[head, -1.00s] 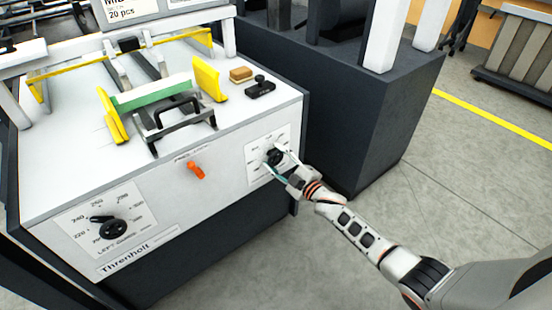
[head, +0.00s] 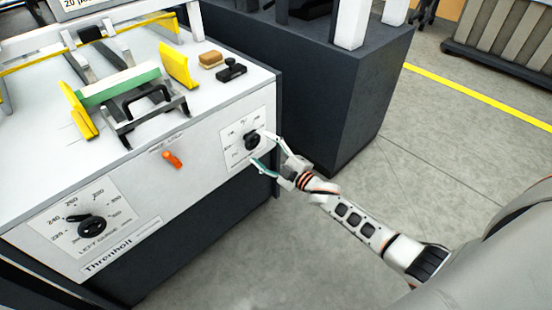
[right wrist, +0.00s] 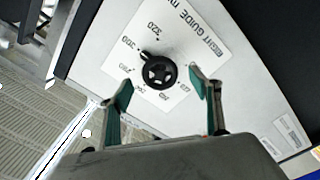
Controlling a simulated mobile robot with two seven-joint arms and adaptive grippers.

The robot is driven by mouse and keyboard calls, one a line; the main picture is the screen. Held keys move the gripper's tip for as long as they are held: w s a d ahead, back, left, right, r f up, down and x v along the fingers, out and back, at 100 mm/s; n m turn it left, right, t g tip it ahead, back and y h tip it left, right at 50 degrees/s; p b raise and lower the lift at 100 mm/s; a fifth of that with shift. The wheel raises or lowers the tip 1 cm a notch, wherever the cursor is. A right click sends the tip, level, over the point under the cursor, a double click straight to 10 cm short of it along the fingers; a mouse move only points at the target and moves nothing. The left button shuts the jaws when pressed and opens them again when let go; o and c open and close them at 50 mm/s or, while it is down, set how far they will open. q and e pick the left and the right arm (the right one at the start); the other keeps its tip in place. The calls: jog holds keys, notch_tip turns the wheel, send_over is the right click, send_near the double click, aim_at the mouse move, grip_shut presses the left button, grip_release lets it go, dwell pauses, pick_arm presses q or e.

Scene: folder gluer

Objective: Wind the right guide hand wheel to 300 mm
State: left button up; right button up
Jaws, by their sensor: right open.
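The right guide hand wheel (head: 252,140) is a small black wheel on a white dial plate (right wrist: 200,48) on the machine's front, at its right end. In the right wrist view the black wheel (right wrist: 159,72) has its knob at the upper left, roughly toward the 300 mark. My right gripper (head: 264,149) is open in front of the wheel. In the right wrist view its two fingers (right wrist: 163,88) stand apart to either side, with the wheel ahead between them; I see no clear contact. My left gripper is not in view.
The left guide dial (head: 92,228) and an orange lever (head: 172,159) are on the same front panel. A stamp-like black item (head: 231,69) and a brown block (head: 210,59) lie on top. A dark machine block (head: 325,90) stands to the right. The floor at right is free.

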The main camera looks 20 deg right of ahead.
jog(key=v, duration=0.6)
jog(key=shift+s, duration=0.3)
